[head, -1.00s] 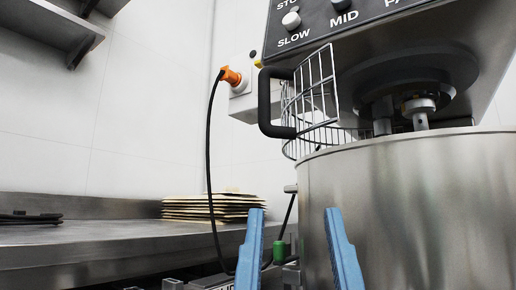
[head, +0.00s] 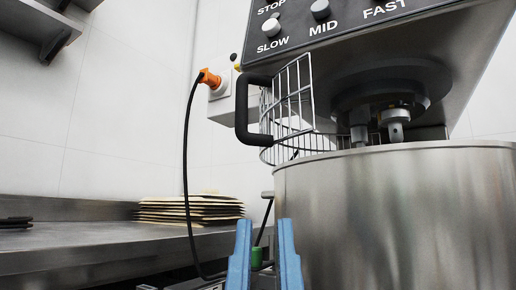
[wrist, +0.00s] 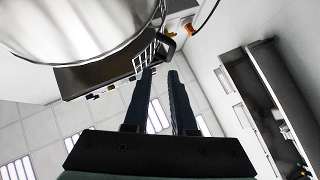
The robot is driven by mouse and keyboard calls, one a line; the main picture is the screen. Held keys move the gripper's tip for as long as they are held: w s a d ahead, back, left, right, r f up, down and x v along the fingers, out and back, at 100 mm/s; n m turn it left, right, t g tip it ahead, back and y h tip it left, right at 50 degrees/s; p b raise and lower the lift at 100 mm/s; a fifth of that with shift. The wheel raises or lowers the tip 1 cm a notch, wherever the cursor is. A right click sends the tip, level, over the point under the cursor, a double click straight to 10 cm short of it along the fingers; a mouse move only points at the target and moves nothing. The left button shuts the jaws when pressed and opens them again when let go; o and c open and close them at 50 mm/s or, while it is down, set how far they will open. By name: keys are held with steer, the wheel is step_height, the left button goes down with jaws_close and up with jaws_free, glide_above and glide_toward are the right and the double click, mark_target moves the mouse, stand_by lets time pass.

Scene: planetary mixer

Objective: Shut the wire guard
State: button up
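The wire guard (head: 292,98) is a curved silver wire cage on the left side of the mixer, above the bowl rim. It stands swung out to the left, leaving the front of the bowl's top uncovered. Its black handle (head: 241,110) is a thick bracket on the guard's left edge. My gripper (head: 264,225) shows as two blue fingers below the handle, apart and with nothing between them. In the wrist view the fingers (wrist: 160,74) point towards the guard (wrist: 146,52) and the handle (wrist: 168,46), without visible contact.
The steel bowl (head: 395,220) stands right of my fingers, under the mixer head (head: 420,45). An orange plug (head: 208,78) and its black cable hang at left. A steel counter (head: 80,250) holds a stack of flat sheets (head: 190,209). Wall shelves are upper left.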

steer(key=w+r+p, duration=0.1)
steer(key=p, duration=0.2)
steer(key=w+a+r+n+g+p, duration=0.1)
steer(key=w+r+p, duration=0.1)
steer(key=p, duration=0.2)
steer(key=w+r+n+g+h+p, duration=0.1)
steer(key=r+p, duration=0.1)
steer(key=p, duration=0.1)
steer(key=shift+w+a+p, duration=0.25)
steer(key=shift+w+p, duration=0.05)
jaws_close()
steer(key=a+r+n+g+h+p, duration=0.2)
steer(key=a+r+n+g+p, duration=0.95)
steer(key=p, duration=2.95)
steer(key=w+d+f+n+t+p, duration=0.2)
steer(key=w+d+t+p, duration=0.1)
steer(key=w+d, duration=0.5)
steer(key=shift+n+t, duration=0.35)
steer(key=shift+t, duration=0.3)
